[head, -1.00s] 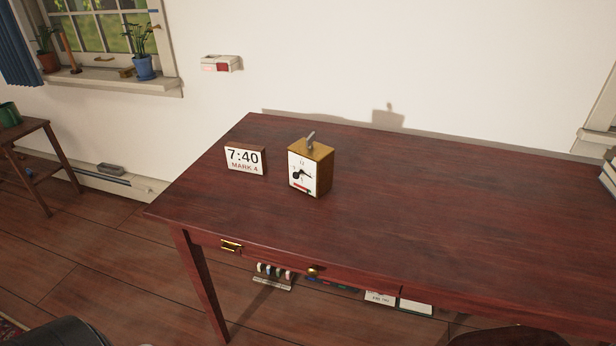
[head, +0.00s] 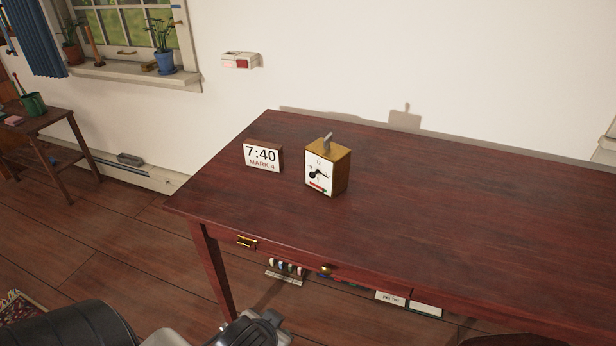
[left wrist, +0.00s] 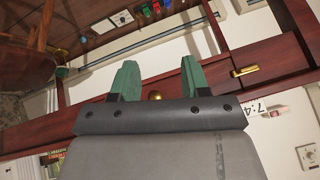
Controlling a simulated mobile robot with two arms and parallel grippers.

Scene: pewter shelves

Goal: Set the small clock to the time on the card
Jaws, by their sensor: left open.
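The small clock (head: 319,176) is a golden-brown box with a white face, dark hands, a red mark low on the face and a grey lever on top. It stands upright on the desk; its exact time is too small to read. The card (head: 262,157) stands to its left and reads "7:40" and "MARK 4". Part of the card also shows in the left wrist view (left wrist: 262,109). My left gripper (left wrist: 158,78) has green fingers spread apart with nothing held, seen against the desk's front edge. My right gripper is not in view.
The dark red desk (head: 430,210) is clear right of the clock. Its front has a brass handle (head: 246,241) and a knob (head: 325,270). A side table (head: 50,122) stands at left.

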